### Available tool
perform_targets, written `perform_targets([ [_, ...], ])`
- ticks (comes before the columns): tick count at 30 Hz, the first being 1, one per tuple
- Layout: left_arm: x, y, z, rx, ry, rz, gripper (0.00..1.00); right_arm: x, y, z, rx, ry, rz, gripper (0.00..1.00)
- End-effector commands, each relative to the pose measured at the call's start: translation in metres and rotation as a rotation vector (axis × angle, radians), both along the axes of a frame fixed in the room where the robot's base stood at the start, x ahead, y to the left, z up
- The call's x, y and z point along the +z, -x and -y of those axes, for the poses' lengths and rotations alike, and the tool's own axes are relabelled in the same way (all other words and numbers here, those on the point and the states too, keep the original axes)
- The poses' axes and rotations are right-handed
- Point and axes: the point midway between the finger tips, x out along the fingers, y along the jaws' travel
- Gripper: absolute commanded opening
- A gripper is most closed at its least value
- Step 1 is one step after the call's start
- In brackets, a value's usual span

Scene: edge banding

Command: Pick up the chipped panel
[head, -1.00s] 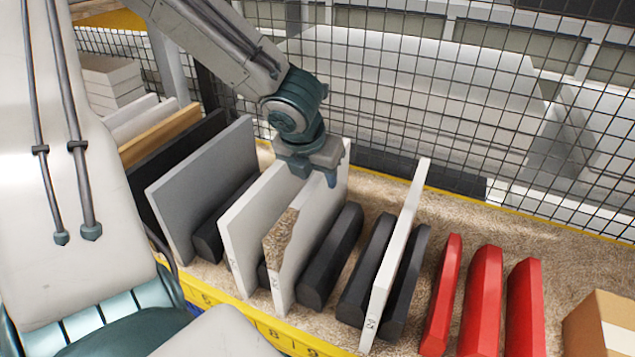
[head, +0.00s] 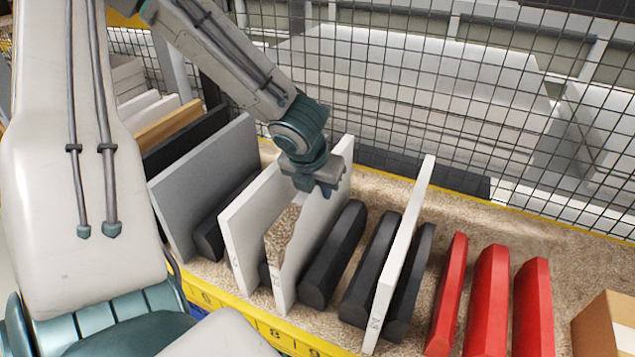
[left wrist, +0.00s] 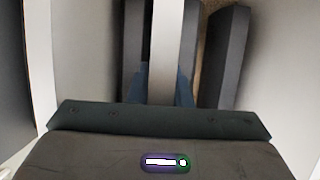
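The chipped panel (head: 318,215) is a white board standing on edge in the rack. Brown chipboard shows at its broken near upper corner. My left gripper (head: 313,188) is at the panel's top edge. In the left wrist view, its blue fingers (left wrist: 165,88) lie on either side of the panel's white edge (left wrist: 167,45), very close to it. The gripper looks open around the edge; firm contact cannot be made out. The panel still stands upright in the rack. My right gripper is not in view.
Another white panel (head: 246,225) and a grey panel (head: 203,185) stand close to the left. Black dividers (head: 335,255) and a further white panel (head: 403,255) stand to the right, then red dividers (head: 488,300) and a cardboard box (head: 605,325). A mesh fence (head: 420,90) is behind.

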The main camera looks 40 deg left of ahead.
Motion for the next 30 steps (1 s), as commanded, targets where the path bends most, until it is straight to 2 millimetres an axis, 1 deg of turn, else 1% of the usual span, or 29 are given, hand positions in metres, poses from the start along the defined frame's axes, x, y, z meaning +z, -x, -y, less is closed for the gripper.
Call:
perform_targets([
  [1, -0.0001, 0.0, -0.0001, 0.0, 0.0, 0.0, 0.04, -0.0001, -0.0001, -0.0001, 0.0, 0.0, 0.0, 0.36],
  [2, -0.0001, 0.0, -0.0001, 0.0, 0.0, 0.0, 0.0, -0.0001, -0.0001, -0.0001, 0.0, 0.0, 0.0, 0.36],
  [30, 0.0001, -0.0004, -0.0001, 0.0, 0.0, 0.001, 0.0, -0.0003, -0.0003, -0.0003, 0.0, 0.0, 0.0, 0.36],
])
